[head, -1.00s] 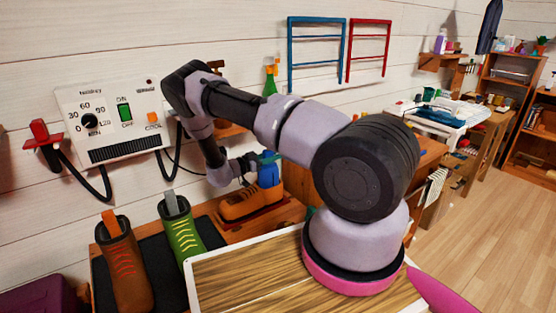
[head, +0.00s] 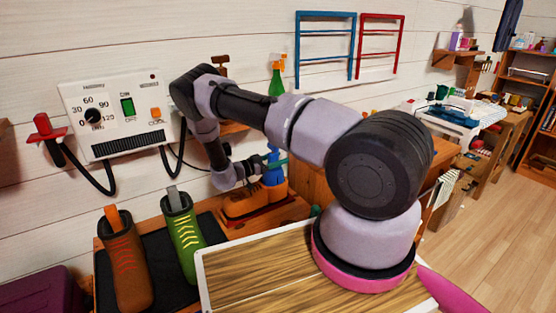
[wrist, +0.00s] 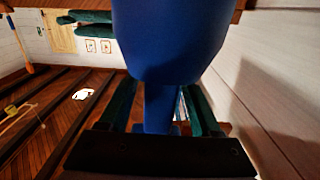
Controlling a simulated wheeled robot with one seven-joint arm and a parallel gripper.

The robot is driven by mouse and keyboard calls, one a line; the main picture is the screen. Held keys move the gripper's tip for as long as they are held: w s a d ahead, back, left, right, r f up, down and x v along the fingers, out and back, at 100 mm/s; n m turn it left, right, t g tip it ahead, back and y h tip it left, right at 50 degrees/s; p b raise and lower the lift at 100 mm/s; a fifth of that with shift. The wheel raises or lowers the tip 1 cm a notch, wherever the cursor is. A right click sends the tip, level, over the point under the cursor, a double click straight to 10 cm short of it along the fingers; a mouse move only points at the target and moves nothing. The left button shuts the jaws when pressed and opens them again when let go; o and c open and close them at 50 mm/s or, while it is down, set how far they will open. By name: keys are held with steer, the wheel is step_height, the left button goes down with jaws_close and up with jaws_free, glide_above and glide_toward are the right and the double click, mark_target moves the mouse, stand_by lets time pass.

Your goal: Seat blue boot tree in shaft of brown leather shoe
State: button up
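The brown leather shoe (head: 243,204) lies on the wooden bench below the wall panel, its toe to the left. The blue boot tree (head: 273,177) stands upright at the shoe's shaft, its lower end hidden by the shaft; how deep it sits I cannot tell. My gripper (head: 272,161) is level with the tree's narrow upper part. In the wrist view the tree's wide blue body (wrist: 172,40) and thin stem (wrist: 158,108) lie between teal fingers. Slim gaps show beside the stem, so the gripper looks open around it. The fingertips are partly hidden.
A brown boot (head: 125,262) and a green boot (head: 184,240), both with inserts, stand on a black mat (head: 168,287) left of the shoe. The control panel (head: 118,114) with hanging cables is behind. A white-edged wooden board (head: 255,268) lies in front.

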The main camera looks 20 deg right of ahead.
mark_target(269, 160)
steer(key=shift+s+a+r, duration=0.1)
steer(key=shift+s+a, duration=0.15)
steer(key=shift+a, duration=1)
steer(key=shift+s+a+f, duration=0.1)
steer(key=shift+s+a, duration=0.15)
steer(key=shift+a, duration=0.95)
steer(key=shift+s+a+r, duration=0.1)
steer(key=shift+s+a, duration=0.15)
steer(key=shift+a, duration=1)
steer(key=shift+r, duration=0.1)
